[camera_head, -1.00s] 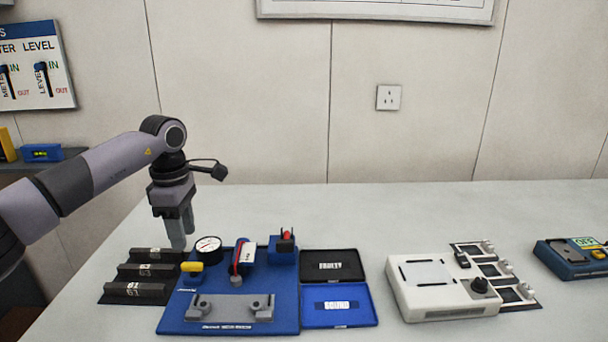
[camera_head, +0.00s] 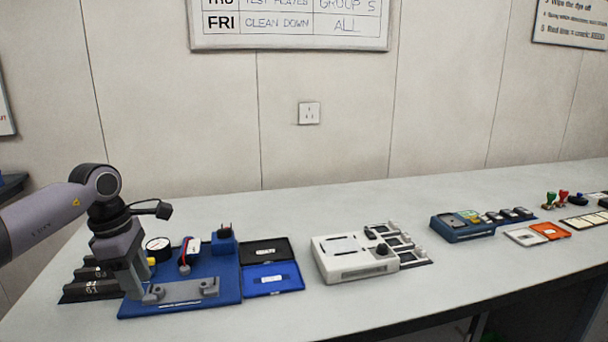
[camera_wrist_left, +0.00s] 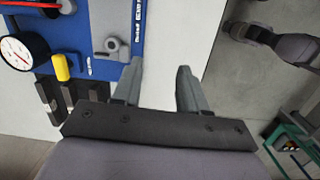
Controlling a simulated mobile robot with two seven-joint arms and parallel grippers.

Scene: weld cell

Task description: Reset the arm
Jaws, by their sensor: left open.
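My left arm comes in from the left in the head view. Its gripper (camera_head: 136,284) points down over the left front part of the blue board (camera_head: 215,262). In the left wrist view the two fingers of the left gripper (camera_wrist_left: 156,85) stand apart with nothing between them. The grey bracket (camera_wrist_left: 112,35) on the board lies just beyond the left finger in that view. The gripper hides part of the black blocks and the board's left edge in the head view. My right gripper is not in view.
The board carries a dial gauge (camera_head: 158,248) and a yellow knob (camera_wrist_left: 62,68). Black slotted blocks (camera_head: 90,288) lie left of it. A black and blue case (camera_head: 272,280), a white device (camera_head: 345,258) and a blue device (camera_head: 462,226) stand rightward. The front bench top is clear.

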